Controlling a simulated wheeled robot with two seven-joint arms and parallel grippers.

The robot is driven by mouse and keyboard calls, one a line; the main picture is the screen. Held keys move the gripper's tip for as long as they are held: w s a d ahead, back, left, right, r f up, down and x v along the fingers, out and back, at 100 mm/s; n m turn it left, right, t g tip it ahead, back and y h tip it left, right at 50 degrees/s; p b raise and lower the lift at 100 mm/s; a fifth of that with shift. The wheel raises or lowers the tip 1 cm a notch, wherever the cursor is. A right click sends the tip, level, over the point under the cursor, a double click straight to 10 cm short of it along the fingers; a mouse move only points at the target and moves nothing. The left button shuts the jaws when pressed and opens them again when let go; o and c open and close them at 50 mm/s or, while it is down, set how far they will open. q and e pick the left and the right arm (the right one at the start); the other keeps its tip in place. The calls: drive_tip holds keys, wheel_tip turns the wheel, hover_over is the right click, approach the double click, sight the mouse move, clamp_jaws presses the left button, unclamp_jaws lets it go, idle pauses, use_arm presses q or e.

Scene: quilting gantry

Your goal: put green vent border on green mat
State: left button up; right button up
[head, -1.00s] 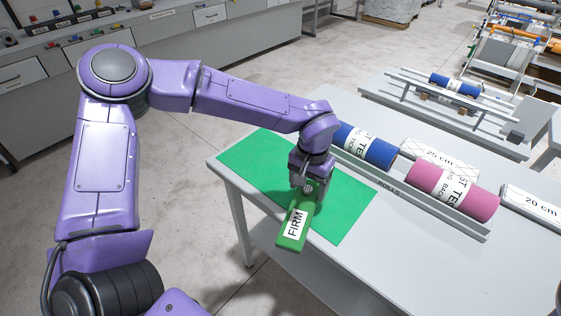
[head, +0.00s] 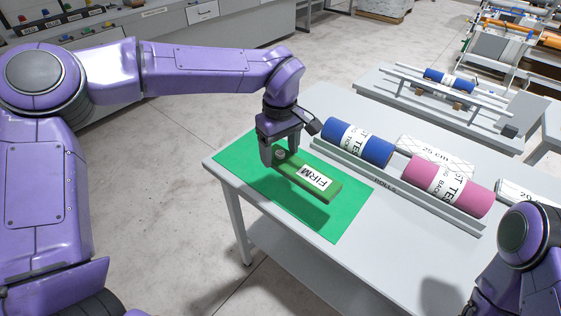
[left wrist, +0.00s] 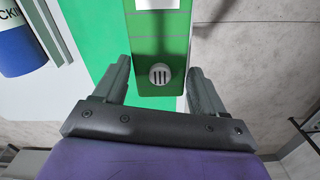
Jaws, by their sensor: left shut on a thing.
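The green vent border (head: 295,180) is a flat green bar with a white FIRM label and a round slotted disc near one end. My left gripper (head: 281,156) is shut on it at the disc end. The bar's labelled end points to the lower right, and a shadow beneath suggests it hangs a little above the green mat (head: 245,165). In the left wrist view, the bar (left wrist: 158,50) lies between the fingers (left wrist: 160,85), with the slotted disc facing the camera. My right arm shows at the lower right; its gripper is out of view.
The mat lies on the left end of a grey table (head: 385,260). A rack behind it holds a blue roll (head: 375,150) and a pink roll (head: 470,192). The table front right of the mat is clear.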

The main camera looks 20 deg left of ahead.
use_arm(q)
drive_tip(key=w+a+f+p, duration=0.1)
drive_tip(key=w+f, duration=0.1)
drive_tip(key=w, duration=0.1)
drive_tip(key=w+a+f+p, duration=0.1)
drive_tip(key=w+a+f, duration=0.1)
drive_tip(key=w+f, duration=0.1)
drive_tip(key=w+a+f+p, duration=0.1)
drive_tip(key=w+a+f, duration=0.1)
drive_tip(key=w+f, duration=0.1)
drive_tip(key=shift+w+a+f, duration=0.1)
drive_tip(key=shift+w+a, duration=0.1)
drive_tip(key=shift+w, duration=0.05)
drive_tip(key=shift+w+a+f+p, duration=0.2)
drive_tip(key=shift+f+p, duration=0.1)
drive_tip(key=shift+p, duration=0.1)
wheel_tip(320, 180, down, 3)
drive_tip(key=shift+r+p, duration=0.1)
drive_tip(key=shift+p, duration=0.25)
drive_tip(key=shift+w+f, duration=0.1)
drive_tip(key=shift+f, duration=0.3)
drive_tip(key=o, duration=1.1)
drive_tip(key=shift+r, duration=0.6)
wheel_tip(320, 180, up, 11)
drive_tip(key=shift+r+b, duration=0.1)
drive_tip(key=shift+b, duration=1.15)
